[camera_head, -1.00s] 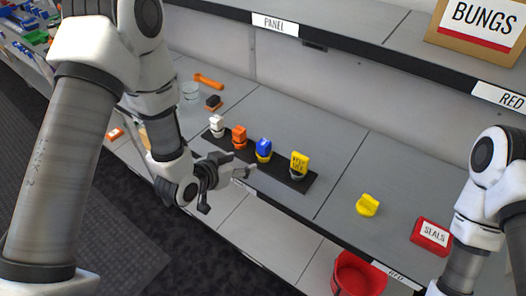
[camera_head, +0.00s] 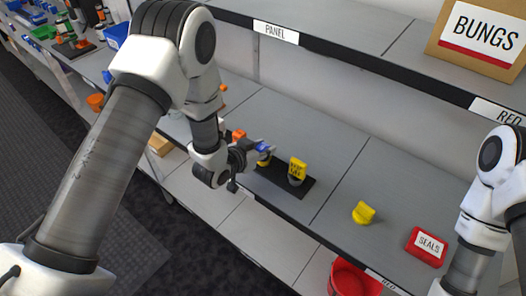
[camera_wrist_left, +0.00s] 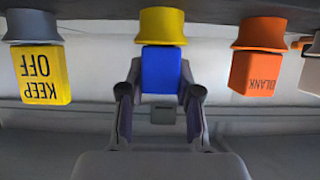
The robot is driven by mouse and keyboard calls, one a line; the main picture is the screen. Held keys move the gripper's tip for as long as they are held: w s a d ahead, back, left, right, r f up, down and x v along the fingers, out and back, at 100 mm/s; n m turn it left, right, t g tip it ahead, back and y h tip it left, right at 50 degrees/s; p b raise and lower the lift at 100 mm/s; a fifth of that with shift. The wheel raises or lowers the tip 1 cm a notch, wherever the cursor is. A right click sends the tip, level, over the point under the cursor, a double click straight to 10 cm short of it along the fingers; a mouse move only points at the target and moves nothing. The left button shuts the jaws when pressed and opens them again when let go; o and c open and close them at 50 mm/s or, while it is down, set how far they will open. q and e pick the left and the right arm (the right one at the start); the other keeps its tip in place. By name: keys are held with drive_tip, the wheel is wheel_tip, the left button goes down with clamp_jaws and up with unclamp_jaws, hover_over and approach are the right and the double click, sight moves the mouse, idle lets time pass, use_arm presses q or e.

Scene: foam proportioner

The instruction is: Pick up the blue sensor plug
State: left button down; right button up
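The blue sensor plug (camera_head: 264,147) sits upright in a yellow collar (camera_head: 264,161) on a dark strip (camera_head: 283,181) on the shelf. My left gripper (camera_head: 260,149) is at the plug and partly hides it in the head view. In the left wrist view, which looks upside down, the blue plug (camera_wrist_left: 161,70) lies between the two fingertips (camera_wrist_left: 160,75). The fingers are spread, one on each side; whether they touch it is hard to tell. My right gripper is not in view; only part of that arm shows at the right edge.
A yellow KEEP OFF block (camera_head: 297,168) and an orange BLANK block (camera_wrist_left: 257,70) stand on either side of the plug. A yellow piece (camera_head: 363,212), a red SEALS box (camera_head: 427,246) and a red bin (camera_head: 355,279) are further right. An upper shelf edge (camera_head: 370,65) runs above.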

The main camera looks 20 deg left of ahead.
sight(264, 146)
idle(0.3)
use_arm(q)
drive_tip(key=shift+w+r+b, duration=0.1)
drive_tip(key=shift+r+b, duration=0.2)
drive_tip(key=shift+r, duration=0.25)
wheel_tip(264, 146, up, 2)
drive_tip(key=shift+r+b, duration=0.1)
drive_tip(key=shift+b, duration=0.25)
drive_tip(key=f+p+v, duration=0.1)
drive_tip(key=p+v, duration=1)
drive_tip(key=v, duration=0.6)
drive_tip(key=shift+s+d, duration=0.3)
drive_tip(key=shift+s, duration=0.35)
drive_tip(key=shift+w, duration=0.1)
